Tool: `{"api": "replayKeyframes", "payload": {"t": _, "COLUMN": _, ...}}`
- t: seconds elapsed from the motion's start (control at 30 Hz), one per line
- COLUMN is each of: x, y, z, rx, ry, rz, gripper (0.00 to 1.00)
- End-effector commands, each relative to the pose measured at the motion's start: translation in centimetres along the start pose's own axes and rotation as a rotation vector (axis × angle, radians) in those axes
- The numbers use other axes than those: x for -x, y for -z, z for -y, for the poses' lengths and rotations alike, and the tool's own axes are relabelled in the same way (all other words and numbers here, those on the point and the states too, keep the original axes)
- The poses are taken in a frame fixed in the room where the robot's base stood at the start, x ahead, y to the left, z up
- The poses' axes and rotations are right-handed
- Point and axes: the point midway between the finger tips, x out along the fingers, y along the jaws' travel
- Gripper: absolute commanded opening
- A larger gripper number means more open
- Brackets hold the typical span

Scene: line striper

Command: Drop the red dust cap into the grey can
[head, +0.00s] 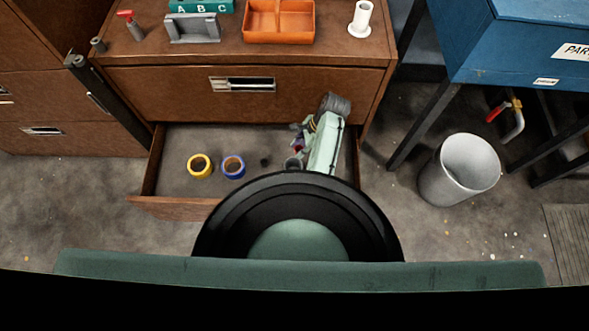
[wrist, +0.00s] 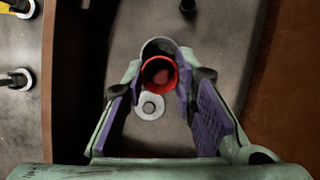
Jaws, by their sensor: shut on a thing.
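The red dust cap (wrist: 160,74) is a short round ring, held between the purple pads of my gripper (wrist: 160,80) in the wrist view. In the head view my gripper (head: 300,146) points down over the right part of the open drawer (head: 210,139), and the cap is mostly hidden there. A large grey can (head: 462,172) stands open-topped on the floor to the right, well apart from my gripper. A small grey round container (head: 293,163) is in the drawer close by my gripper. A grey rim (wrist: 158,45) shows just behind the cap in the wrist view.
A yellow roll (head: 200,166) and a blue roll (head: 233,167) lie in the drawer. The cabinet top (head: 225,50) holds an orange tray (head: 279,22) and a white spindle (head: 361,18). A blue bench (head: 500,50) with dark legs stands behind the grey can. Floor between drawer and can is clear.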

Motion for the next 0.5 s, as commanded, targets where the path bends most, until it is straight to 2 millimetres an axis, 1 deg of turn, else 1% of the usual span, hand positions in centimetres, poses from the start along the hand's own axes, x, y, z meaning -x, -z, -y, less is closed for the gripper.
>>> {"api": "replayKeyframes", "payload": {"t": 0.4, "x": -4.4, "y": 1.8, "z": -0.1, "rx": -0.001, "ry": 0.001, "rz": 0.0, "gripper": 0.14}}
{"api": "replayKeyframes", "payload": {"t": 0.5, "x": -5.1, "y": 2.1, "z": 0.0, "rx": -0.001, "ry": 0.001, "rz": 0.0, "gripper": 0.14}}
